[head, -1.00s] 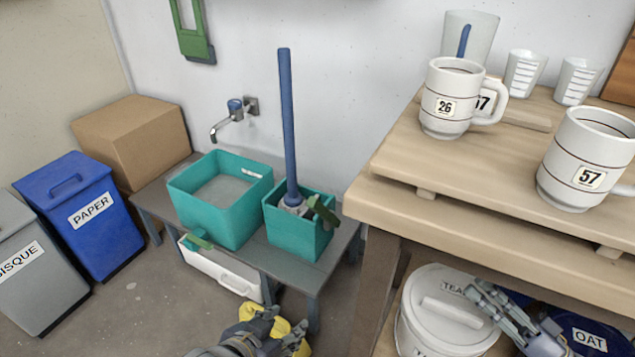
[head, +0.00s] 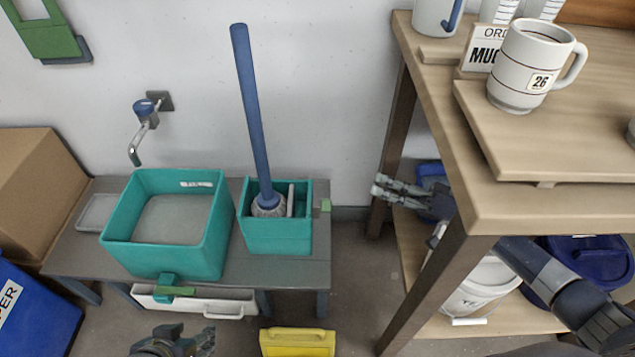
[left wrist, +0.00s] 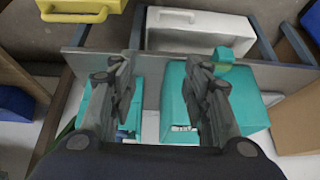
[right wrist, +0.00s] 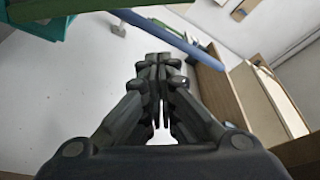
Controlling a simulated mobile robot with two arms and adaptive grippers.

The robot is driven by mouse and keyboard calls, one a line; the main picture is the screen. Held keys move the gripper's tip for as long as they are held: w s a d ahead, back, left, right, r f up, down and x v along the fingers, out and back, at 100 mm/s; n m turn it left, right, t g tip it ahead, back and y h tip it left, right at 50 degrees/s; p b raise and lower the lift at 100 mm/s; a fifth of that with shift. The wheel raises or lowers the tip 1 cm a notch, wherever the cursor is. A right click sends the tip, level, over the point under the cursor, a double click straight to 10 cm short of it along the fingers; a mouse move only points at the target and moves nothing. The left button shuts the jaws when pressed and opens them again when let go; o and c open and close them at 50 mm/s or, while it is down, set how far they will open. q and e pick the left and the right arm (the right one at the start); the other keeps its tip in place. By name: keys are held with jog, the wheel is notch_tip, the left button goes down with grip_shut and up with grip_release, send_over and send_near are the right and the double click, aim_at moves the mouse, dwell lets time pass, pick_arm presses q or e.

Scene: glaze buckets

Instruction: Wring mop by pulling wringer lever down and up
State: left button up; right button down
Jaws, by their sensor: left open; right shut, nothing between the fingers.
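The mop's blue handle (head: 248,110) stands tilted, its grey head (head: 268,206) in the smaller teal wringer bucket (head: 278,238) on the grey bench. A small green part (head: 325,205), apparently the lever's end, shows at that bucket's right side. My right gripper (head: 380,190) is shut and empty, right of the bucket and apart from it. The right wrist view shows its closed fingers (right wrist: 160,62), with a green bar (right wrist: 75,10) and the mop handle (right wrist: 160,35) beyond. My left gripper (head: 185,345) is at the bottom edge; its fingers (left wrist: 162,78) are open and empty.
A larger teal basin (head: 165,262) stands left of the bucket under a tap (head: 145,125). The wooden table (head: 430,110) with mugs is at right; its leg (head: 430,285) stands before my right arm. A yellow container (head: 297,343) is in front of the bench.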

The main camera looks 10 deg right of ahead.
pick_arm(q)
jog(key=w+d+r+t+h+b, duration=0.1)
jog(key=w+d+r+t+b, duration=0.1)
jog(key=w+r+t, duration=0.3)
jog(key=shift+w+d+r, duration=0.3)
jog(key=shift+w+d, duration=0.4)
jog(key=shift+w, duration=1.1)
pick_arm(e)
jog(key=w+a, duration=0.1)
jog(key=a, duration=0.8)
jog(key=shift+f, duration=0.2)
pick_arm(q)
jog(key=s+a+f+g+y+p, duration=0.1)
jog(key=s+a+f+g+p, duration=0.1)
jog(key=s, duration=0.6)
notch_tip(320, 180, down, 3)
jog(key=a+g, duration=0.1)
jog(key=g, duration=0.1)
jog(key=shift+s+f+g, duration=0.15)
jog(key=shift+f+g, duration=0.05)
jog(key=shift+g, duration=0.2)
pick_arm(e)
jog(key=shift+s+a+f, duration=0.1)
jog(key=shift+s+f, duration=0.25)
jog(key=shift+s, duration=0.2)
jog(key=shift+s+a+f, duration=0.1)
jog(key=shift+s+f, duration=0.2)
jog(key=shift+s, duration=0.2)
notch_tip(320, 180, up, 10)
